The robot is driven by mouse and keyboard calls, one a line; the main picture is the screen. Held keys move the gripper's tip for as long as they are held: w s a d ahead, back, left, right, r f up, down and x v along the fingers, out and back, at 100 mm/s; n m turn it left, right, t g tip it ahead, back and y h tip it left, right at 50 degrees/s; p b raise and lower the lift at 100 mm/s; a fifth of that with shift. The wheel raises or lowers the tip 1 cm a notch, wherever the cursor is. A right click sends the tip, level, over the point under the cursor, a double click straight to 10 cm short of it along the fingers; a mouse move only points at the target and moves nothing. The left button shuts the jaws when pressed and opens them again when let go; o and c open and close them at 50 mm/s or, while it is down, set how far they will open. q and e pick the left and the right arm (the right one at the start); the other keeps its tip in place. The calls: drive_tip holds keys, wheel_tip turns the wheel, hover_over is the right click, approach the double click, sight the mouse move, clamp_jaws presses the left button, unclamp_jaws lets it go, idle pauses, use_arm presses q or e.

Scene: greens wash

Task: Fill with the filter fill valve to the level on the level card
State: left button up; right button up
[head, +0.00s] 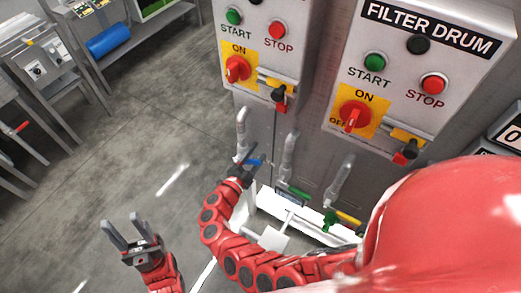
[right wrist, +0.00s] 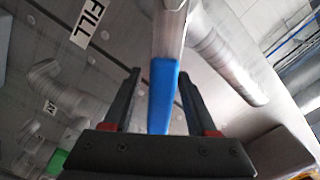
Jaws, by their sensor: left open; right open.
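A valve with a blue handle (head: 254,161) sits low on the cabinet front, below a grey pipe. In the right wrist view the blue handle (right wrist: 163,95) stands between my right fingers, with a FILL label (right wrist: 87,22) to its left. My right gripper (head: 242,165) is open around the handle; I cannot tell whether a finger touches it. My left gripper (head: 127,232) is open and empty above the floor at lower left. I cannot make out the level card or a level.
A green-handled valve (head: 297,193) and a yellow-handled valve (head: 348,218) sit to the right of the blue one. Above are control boxes, one marked FILTER DRUM (head: 430,28). A white trough (head: 330,231) runs below the valves.

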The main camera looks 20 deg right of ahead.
drive_tip(key=shift+s, duration=0.1)
clamp_jaws()
idle(1.4)
